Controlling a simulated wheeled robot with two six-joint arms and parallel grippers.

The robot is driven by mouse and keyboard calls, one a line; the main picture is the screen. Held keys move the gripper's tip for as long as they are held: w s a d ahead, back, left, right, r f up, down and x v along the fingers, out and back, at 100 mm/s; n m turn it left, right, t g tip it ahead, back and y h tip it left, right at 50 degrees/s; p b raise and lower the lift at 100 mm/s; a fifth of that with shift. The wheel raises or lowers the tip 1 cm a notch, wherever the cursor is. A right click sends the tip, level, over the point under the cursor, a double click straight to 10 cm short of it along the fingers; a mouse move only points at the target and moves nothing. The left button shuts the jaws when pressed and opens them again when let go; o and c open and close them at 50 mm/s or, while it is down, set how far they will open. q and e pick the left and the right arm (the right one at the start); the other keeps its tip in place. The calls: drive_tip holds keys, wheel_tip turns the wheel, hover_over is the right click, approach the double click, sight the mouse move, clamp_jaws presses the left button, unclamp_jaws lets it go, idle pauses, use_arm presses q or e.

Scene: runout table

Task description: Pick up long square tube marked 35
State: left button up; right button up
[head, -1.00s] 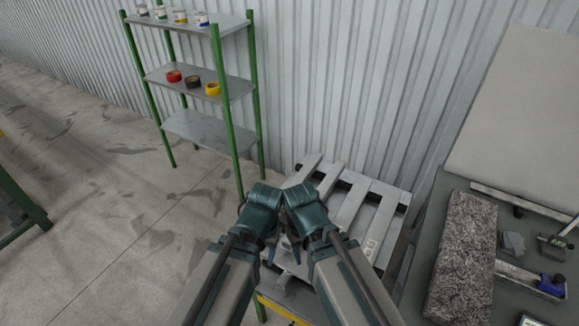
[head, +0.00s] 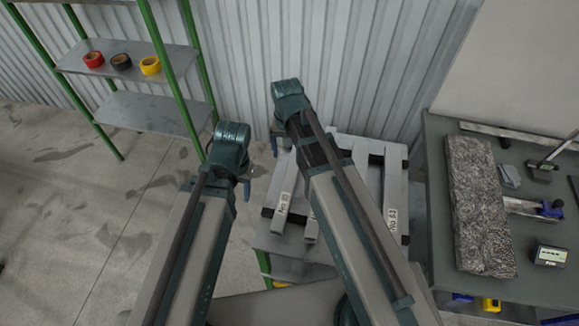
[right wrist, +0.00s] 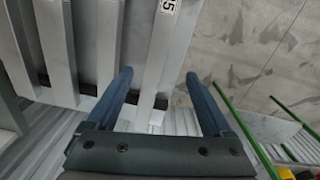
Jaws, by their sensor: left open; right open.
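A grey square tube with a white label that seems to read 35 (head: 286,183) lies at the left of a row on a low stand; its far part is hidden by my right arm. In the right wrist view this tube (right wrist: 159,62) runs between the open fingers of my right gripper (right wrist: 158,78), its label partly cut off and ending in 5. I cannot tell whether the fingers touch it. In the head view my right gripper (head: 281,130) is over the tube's far end. My left gripper (head: 246,172) is open and empty, left of the row.
Other grey tubes lie alongside, one labelled 53 (head: 393,190). The stand's top (head: 285,245) shows in front. A green-framed shelf (head: 140,112) with tape rolls is at left. A dark bench (head: 540,275) with a granite block (head: 478,215) is at right. The corrugated wall is close behind.

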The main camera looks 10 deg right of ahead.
drive_tip(key=w+d+m, duration=0.2)
drive_tip(key=w, duration=0.1)
drive_tip(key=b, duration=0.9)
approach(292, 169)
wheel_tip(292, 169, down, 5)
drive_tip(key=shift+w+d+f, duration=0.1)
drive_tip(key=shift+w+d, duration=0.05)
drive_tip(key=f+b, duration=0.5)
drive_tip(key=shift+s, duration=0.2)
clamp_jaws()
